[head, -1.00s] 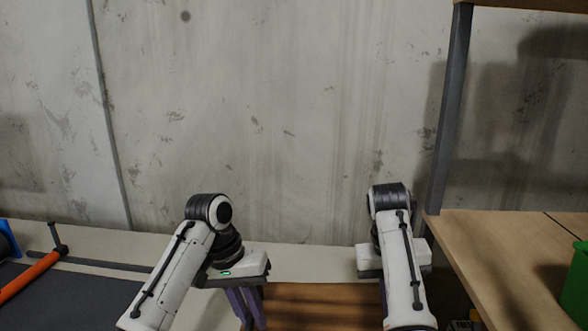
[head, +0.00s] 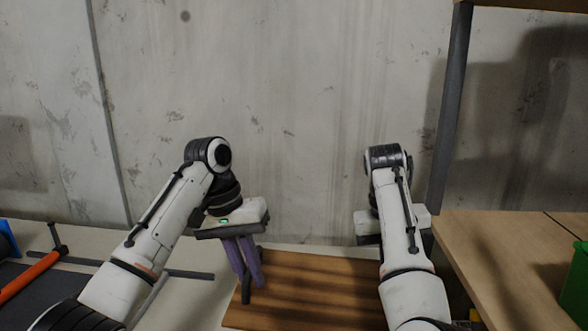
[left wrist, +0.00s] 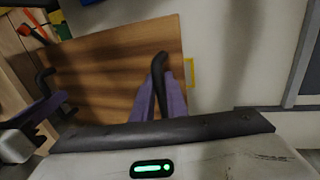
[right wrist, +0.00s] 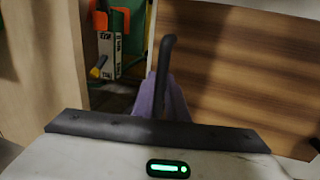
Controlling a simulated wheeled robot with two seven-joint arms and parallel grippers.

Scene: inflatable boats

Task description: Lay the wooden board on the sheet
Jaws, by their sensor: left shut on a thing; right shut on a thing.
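The brown wooden board (head: 310,290) shows at the bottom middle of the head view, between my two arms, its lower part cut off. My left gripper (head: 249,284) is shut on its left edge. The left wrist view shows the board (left wrist: 110,70) beside the purple-sided fingers (left wrist: 160,95). My right gripper is shut on the opposite edge; its fingers (right wrist: 165,85) show in the right wrist view beside the board (right wrist: 240,75). In the head view my right arm hides those fingers. A dark grey flat area (head: 28,296) at lower left may be the sheet; I cannot tell.
An orange-handled tool (head: 32,274) lies at the left. A wooden shelf unit (head: 500,260) with a dark post (head: 448,110) stands close to my right arm, with a green container (head: 577,275) on it. A concrete wall (head: 290,100) closes the back.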

